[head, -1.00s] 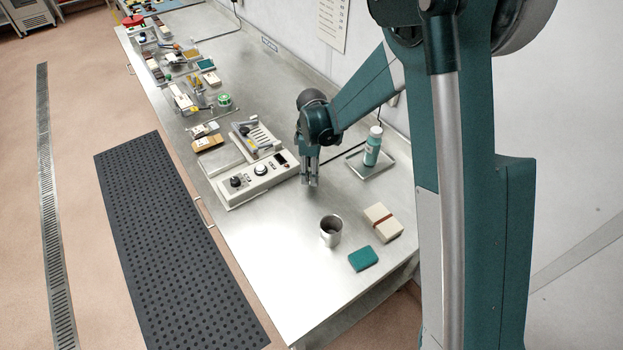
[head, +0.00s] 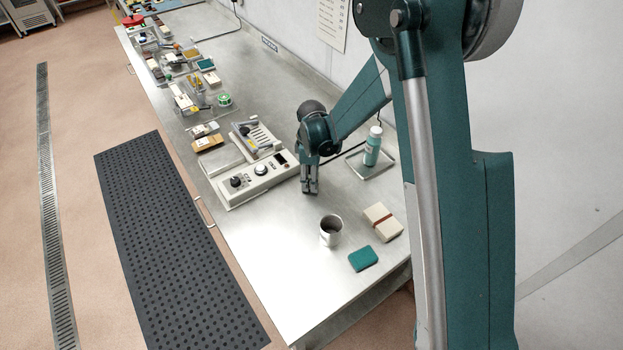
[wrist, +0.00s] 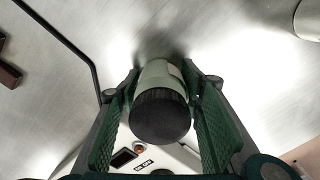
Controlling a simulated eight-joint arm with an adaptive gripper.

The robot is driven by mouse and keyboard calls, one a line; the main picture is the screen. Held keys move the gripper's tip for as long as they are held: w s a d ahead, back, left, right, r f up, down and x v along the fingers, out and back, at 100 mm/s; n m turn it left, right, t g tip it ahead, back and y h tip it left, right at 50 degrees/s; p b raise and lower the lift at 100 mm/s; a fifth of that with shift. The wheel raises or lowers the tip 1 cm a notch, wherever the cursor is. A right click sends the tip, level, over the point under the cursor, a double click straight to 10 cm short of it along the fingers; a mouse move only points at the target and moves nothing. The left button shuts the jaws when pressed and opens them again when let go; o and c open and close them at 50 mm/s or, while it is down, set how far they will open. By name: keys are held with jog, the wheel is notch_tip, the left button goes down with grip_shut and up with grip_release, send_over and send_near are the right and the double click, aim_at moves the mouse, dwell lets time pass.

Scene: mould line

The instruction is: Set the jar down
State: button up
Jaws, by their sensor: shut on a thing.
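The jar (wrist: 160,113) has a black ribbed lid and a pale grey-green body. In the wrist view it sits between the two green-padded fingers of my gripper (wrist: 160,78), which is shut on its sides. The lid faces the camera, and a dark shadow lies on the steel just past the jar. In the head view my gripper (head: 310,190) points down, low over the steel bench (head: 270,260), right of the control box. The fingers mostly hide the jar there. I cannot tell whether its base touches the bench.
The control box (head: 240,186) is close on the left. A metal cup (head: 331,231), a teal pad (head: 363,258) and a strapped cream block (head: 383,222) stand in front. A tray (head: 384,170) with a teal bottle (head: 373,146) is at the right. Bare steel surrounds the gripper's front side.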

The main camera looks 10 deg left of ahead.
jog(key=shift+f, duration=0.15)
jog(key=o, duration=1)
jog(key=shift+r, duration=0.2)
jog(key=shift+r+b, duration=0.3)
jog(key=shift+r, duration=5.7)
